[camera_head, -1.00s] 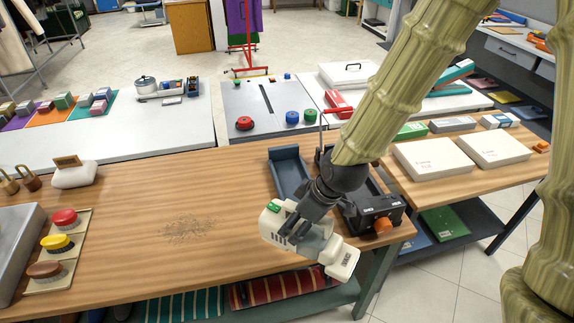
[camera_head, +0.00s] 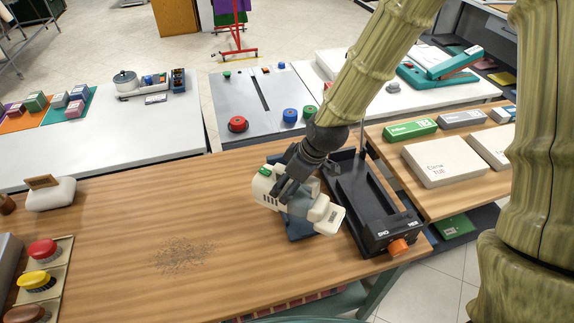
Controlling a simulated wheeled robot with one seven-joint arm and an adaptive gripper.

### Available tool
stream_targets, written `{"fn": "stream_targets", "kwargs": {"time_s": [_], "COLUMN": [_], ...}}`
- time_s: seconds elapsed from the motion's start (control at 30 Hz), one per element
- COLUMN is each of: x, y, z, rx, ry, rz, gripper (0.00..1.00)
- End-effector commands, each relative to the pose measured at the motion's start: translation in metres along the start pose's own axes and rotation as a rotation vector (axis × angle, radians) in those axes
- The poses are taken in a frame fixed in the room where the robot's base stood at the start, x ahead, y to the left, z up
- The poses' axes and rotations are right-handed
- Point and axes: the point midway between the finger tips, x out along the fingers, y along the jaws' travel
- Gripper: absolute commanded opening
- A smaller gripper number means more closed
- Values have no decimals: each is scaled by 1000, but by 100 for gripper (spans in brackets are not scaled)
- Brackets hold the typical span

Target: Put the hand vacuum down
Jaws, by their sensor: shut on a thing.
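The hand vacuum (camera_head: 268,189) is cream-white with a green button and a pale nozzle at its lower right. My gripper (camera_head: 290,186) is shut on it, with dark fingers around its body. The vacuum lies over a blue-grey tray (camera_head: 302,229) on the wooden table (camera_head: 120,240). The tray is mostly hidden behind it. I cannot tell whether the vacuum touches the tray or hovers above it.
A black device (camera_head: 372,212) with an orange knob (camera_head: 398,247) stands just right of the vacuum. A patch of dark debris (camera_head: 181,256) lies on the table to the left. Brushes with coloured tops (camera_head: 37,281) sit at the far left. The table's middle is otherwise clear.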

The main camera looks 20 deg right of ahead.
Motion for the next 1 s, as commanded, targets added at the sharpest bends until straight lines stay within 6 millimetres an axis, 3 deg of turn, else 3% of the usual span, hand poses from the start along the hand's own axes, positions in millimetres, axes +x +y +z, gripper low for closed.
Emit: {"fn": "stream_targets", "kwargs": {"time_s": [0.5,0.67,1.0], "x": [24,28,46], "y": [76,86,86], "z": [-44,-49,-41], "rx": [-2,-2,-2], "ry": [1,2,0], "rz": [-1,0,-2], "gripper": [52,52,52]}}
